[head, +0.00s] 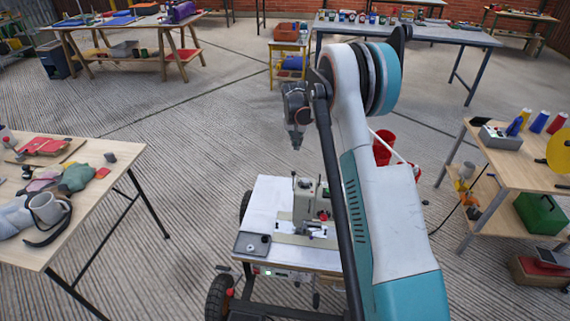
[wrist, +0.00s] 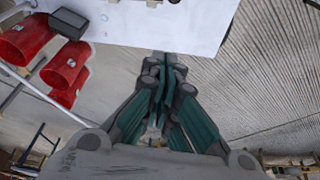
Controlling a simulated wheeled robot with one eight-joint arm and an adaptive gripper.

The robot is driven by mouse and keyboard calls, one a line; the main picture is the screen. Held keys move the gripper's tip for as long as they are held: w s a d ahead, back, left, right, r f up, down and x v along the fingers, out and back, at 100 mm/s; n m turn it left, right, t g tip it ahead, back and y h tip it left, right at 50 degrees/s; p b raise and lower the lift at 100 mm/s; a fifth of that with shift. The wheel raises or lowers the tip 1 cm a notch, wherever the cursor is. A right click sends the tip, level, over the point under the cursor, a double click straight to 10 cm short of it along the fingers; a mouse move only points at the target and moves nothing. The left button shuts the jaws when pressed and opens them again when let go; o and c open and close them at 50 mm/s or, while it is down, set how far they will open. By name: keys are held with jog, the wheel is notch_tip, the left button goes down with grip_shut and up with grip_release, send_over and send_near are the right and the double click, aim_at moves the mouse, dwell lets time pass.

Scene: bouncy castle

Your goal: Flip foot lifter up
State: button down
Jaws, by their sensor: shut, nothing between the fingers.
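A beige sewing machine (head: 304,196) stands on a small white-topped wheeled table (head: 265,200) in the head view. My arm hides part of its right side. The foot lifter is too small to make out. My gripper (head: 297,146) hangs pointing down, above and apart from the machine in the picture. In the wrist view my gripper (wrist: 164,72) is shut, with nothing between its dark green fingers. The white tabletop (wrist: 160,25) lies ahead of the fingertips there, and the sewing machine is not clearly in that view.
Red buckets (wrist: 68,65) are at the left in the wrist view and one red bucket (head: 383,147) shows behind my arm. Another bench (head: 500,160) stands right.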

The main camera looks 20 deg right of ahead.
notch_tip(320, 180, down, 10)
jog(key=b, duration=0.5)
jog(key=shift+s+a, duration=0.4)
jog(key=shift+s, duration=0.05)
